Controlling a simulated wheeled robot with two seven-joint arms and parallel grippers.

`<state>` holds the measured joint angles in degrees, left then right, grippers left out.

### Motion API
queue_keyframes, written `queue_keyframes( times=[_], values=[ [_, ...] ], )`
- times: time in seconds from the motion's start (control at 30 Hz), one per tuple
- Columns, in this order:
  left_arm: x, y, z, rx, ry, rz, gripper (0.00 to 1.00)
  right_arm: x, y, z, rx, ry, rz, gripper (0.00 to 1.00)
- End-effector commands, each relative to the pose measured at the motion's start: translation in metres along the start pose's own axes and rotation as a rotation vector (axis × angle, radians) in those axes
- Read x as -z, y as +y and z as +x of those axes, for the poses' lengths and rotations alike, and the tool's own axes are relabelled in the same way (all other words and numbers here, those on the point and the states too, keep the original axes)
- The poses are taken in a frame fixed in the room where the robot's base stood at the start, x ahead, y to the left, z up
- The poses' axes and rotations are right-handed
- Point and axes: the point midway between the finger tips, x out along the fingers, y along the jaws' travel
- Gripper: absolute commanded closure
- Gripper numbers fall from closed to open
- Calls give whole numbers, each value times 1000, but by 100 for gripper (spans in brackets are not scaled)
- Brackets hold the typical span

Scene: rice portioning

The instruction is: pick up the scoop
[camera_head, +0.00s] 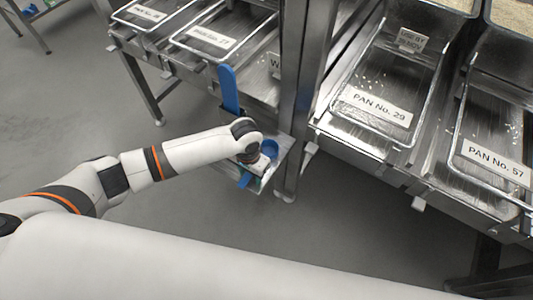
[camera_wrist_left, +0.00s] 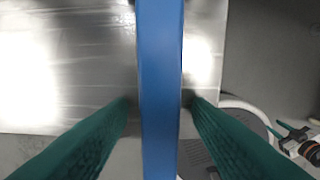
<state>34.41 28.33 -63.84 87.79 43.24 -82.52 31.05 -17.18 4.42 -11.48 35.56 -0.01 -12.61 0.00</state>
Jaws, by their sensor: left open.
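The scoop's long blue handle (camera_head: 230,90) rises behind my left wrist in the head view. In the left wrist view the blue handle (camera_wrist_left: 160,80) runs straight down the middle of the picture. My left gripper (camera_wrist_left: 160,100) is open, with one teal finger on each side of the handle; I cannot tell whether they touch it. In the head view the left gripper (camera_head: 257,172) is mostly hidden by its own wrist. The scoop's lower end is hidden. My right gripper (camera_wrist_left: 299,130) appears small at the right edge of the left wrist view, its opening unclear.
A small metal shelf (camera_head: 279,165) sits beside a steel post (camera_head: 292,110), with a round blue thing (camera_head: 268,149) on it. Labelled metal pans, such as PAN No. 29 (camera_head: 402,85), rest on racks left and right. The grey floor in front is clear.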

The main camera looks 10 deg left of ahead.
Motion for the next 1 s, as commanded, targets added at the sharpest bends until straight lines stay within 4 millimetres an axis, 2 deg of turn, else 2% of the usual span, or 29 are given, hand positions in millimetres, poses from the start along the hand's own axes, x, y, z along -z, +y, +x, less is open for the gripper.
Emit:
queue_keyframes(
  times=[0.1, 0.3, 0.4, 0.7, 0.77, 1.0],
  values=[
    [0, 0, 0, 0, 0, 0, 55, 0, -2, 0, 2, 1, -1, 64],
    [0, 0, 0, 0, 0, 0, 87, 1, -3, 0, 4, 1, -1, 64],
    [0, 0, -1, 0, 0, 0, 100, 1, -4, 0, 4, 1, -1, 64],
    [0, 0, -7, 0, -1, -1, 100, 1, -4, -2, 4, 2, -1, 64],
    [-1, 0, -14, 1, -3, -1, 100, 1, -4, -4, 4, 2, -1, 64],
    [-1, 0, -63, 2, -3, 1, 100, 0, -4, -12, 4, 1, -1, 64]
  ],
)
